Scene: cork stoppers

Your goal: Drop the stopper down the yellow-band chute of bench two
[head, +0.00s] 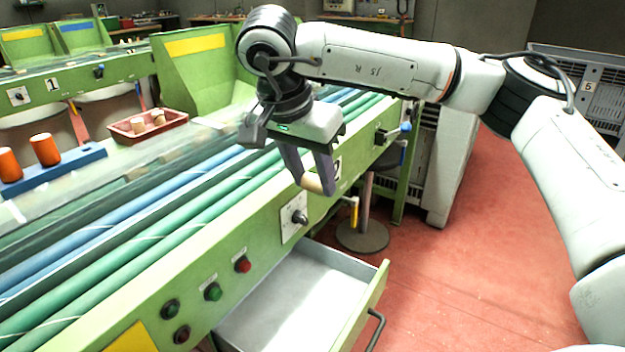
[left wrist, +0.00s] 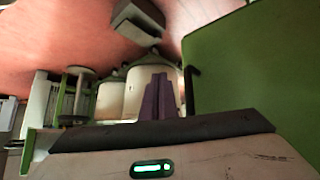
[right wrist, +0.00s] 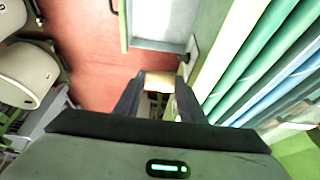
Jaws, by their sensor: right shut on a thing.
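My right gripper (head: 318,186) is shut on a pale tan cork stopper (head: 312,182), held in front of bench two's green side rail, near the "2" plate (head: 337,168). The stopper (right wrist: 159,79) also shows between the fingers in the right wrist view. A green chute with a yellow band (head: 194,45) stands at the far end of the bench with the green and blue rollers, behind my right forearm and wrist. Part of that end is hidden by my arm. My left gripper (left wrist: 158,82) shows only in the left wrist view, its fingers together and empty.
An open drawer (head: 290,300) juts from bench two's front. A red tray (head: 118,134) holds several corks; a blue rack (head: 50,172) holds orange cylinders. Bench one (head: 80,88) behind has yellow-band and blue-band chutes (head: 80,25).

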